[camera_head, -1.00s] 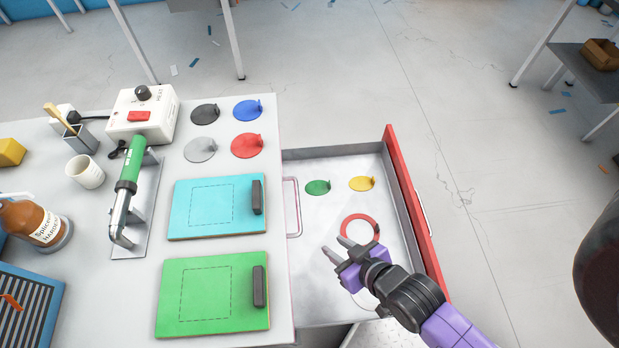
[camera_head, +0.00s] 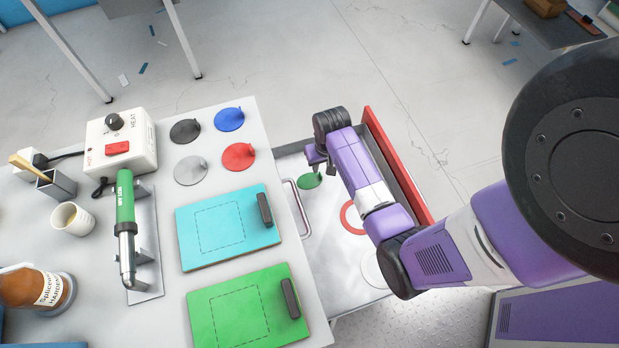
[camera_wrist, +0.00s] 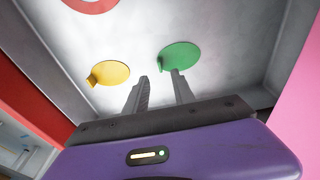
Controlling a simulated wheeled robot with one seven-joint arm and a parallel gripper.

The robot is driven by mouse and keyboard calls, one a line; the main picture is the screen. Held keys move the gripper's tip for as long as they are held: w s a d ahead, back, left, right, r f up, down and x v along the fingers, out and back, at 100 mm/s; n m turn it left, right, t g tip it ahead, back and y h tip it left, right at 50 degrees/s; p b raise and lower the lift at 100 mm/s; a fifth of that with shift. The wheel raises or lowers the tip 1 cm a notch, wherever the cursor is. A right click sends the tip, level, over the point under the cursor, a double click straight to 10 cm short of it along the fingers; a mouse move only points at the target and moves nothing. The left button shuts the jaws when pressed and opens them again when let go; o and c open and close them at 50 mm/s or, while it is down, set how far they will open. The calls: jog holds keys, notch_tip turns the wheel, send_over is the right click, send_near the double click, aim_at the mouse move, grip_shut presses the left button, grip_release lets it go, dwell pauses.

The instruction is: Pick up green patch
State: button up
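The green patch (camera_head: 310,180) is a small round disc with a raised tab, lying on the floor of the open drawer (camera_head: 345,285). In the wrist view the green patch (camera_wrist: 180,55) lies just beyond the tip of the right-hand finger. My gripper (camera_wrist: 157,80) is open, its two fingers apart with nothing between them. In the head view my gripper (camera_head: 322,160) is over the far part of the drawer, beside the green patch, and partly hidden by my arm. Whether a fingertip touches the patch's tab I cannot tell.
The yellow patch (camera_wrist: 108,73) lies beside the green one; my arm hides it in the head view. A red ring (camera_head: 352,218) is nearer in the drawer. The drawer's red front (camera_head: 385,150) and the worktop with black, blue, grey and red (camera_head: 238,157) patches flank it.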

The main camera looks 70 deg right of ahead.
aim_at(309, 179)
jog(key=f, duration=0.6)
jog(key=shift+w+d+f, duration=0.2)
jog(key=shift+w+f, duration=0.05)
grip_shut()
